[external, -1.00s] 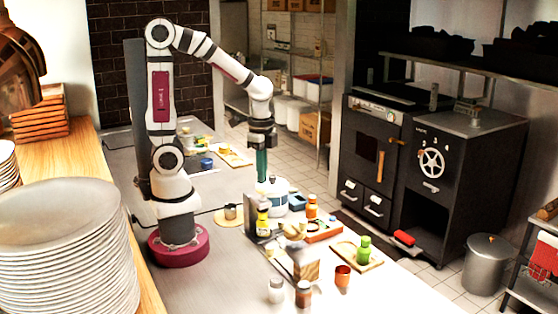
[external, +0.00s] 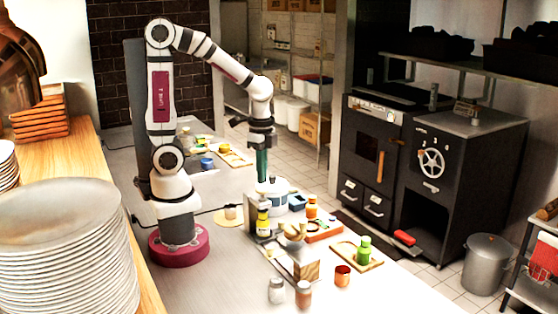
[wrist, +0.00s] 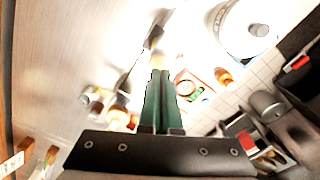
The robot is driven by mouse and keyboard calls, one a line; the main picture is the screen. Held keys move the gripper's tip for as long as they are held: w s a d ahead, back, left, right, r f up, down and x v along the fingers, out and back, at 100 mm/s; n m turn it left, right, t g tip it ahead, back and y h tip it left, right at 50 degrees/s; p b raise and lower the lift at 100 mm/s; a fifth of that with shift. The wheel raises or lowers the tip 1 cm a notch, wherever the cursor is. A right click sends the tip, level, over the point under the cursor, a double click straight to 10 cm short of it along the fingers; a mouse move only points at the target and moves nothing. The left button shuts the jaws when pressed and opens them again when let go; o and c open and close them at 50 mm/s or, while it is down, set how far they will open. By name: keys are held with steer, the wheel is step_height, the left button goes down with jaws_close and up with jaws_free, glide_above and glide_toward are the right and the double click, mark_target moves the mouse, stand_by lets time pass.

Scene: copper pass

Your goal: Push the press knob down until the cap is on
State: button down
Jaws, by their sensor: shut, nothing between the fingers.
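My gripper (external: 262,177) points straight down with its long green fingers shut and nothing between them. It hangs just above or behind the small bottle (external: 263,225) with a dark top and yellow label, near the white and blue pot (external: 274,186). A grey upright block (external: 249,222) stands beside the bottle and may be the press. In the wrist view the green fingers (wrist: 162,74) lie together, pointing toward a dark and yellow object (wrist: 155,38). I cannot make out the press knob or cap for certain, nor whether the fingertips touch anything.
The pot's knobbed lid (wrist: 245,28) is close on the right in the wrist view. An orange bottle (external: 312,207), a green bottle (external: 364,248) on a board, an orange cup (external: 342,275) and jars (external: 276,291) crowd the counter. The counter's front left is clear.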

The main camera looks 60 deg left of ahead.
steer(key=shift+f, duration=1.35)
steer(key=shift+r, duration=1.35)
steer(key=shift+r, duration=2.5)
steer(key=s+a+f+n+y, duration=0.1)
steer(key=s+a+n, duration=0.5)
steer(key=s+a, duration=0.3)
steer(key=shift+s+a+f+n+y, duration=0.2)
steer(key=shift+s+a+n+y, duration=0.15)
steer(key=shift+s, duration=0.5)
